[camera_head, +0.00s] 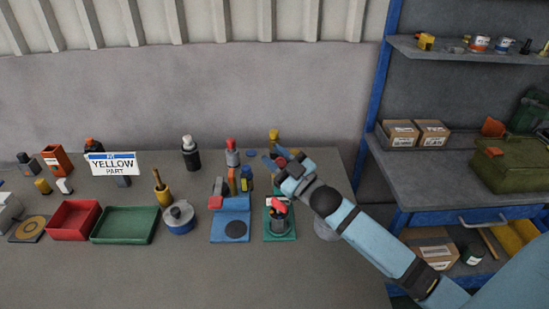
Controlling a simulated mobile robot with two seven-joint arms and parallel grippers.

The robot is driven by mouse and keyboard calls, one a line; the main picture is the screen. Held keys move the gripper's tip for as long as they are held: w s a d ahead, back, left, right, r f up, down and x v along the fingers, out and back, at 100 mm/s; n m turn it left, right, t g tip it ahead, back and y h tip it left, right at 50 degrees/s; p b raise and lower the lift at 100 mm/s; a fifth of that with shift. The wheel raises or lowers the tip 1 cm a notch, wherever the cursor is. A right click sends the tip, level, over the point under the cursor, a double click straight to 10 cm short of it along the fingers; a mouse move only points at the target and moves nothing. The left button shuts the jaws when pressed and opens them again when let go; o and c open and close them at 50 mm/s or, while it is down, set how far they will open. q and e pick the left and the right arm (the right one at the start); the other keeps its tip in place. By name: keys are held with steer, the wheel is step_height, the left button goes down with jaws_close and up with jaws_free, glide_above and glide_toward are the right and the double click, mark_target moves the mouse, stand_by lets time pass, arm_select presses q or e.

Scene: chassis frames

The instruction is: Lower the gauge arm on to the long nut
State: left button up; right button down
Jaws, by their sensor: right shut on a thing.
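My right gripper (275,163) is shut near the back of the bench, with a small red part (281,161) at its fingers. That part is mostly hidden, and I cannot tell for sure whether it belongs to the gauge arm. A green base (283,237) in front of the gripper carries a dark cylinder with a red top (278,207). I cannot pick out the long nut. My left gripper is out of view.
Left on the bench are a green tray (124,238), a red tray (74,232), a blue-and-silver pot (179,217) and a "YELLOW PART" sign (112,164). Bottles stand along the back. A blue-framed shelf (468,220) stands at right. The front of the bench is clear.

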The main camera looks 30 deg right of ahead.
arm_select(q)
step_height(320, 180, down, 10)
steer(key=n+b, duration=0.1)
steer(key=b, duration=0.9)
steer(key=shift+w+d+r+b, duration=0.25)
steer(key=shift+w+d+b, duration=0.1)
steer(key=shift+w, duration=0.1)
arm_select(e)
steer(key=s+a+f+n+y, duration=0.4)
steer(key=s+f+n, duration=0.3)
steer(key=f, duration=0.4)
steer(key=shift+s+a+f+t+y, duration=0.2)
steer(key=shift+a+t+y, duration=0.15)
steer(key=shift+y, duration=0.35)
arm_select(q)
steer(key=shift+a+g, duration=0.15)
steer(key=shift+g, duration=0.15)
arm_select(e)
steer(key=c, duration=1)
jaws_free()
steer(key=shift+o, duration=0.9)
steer(key=shift+r, duration=0.1)
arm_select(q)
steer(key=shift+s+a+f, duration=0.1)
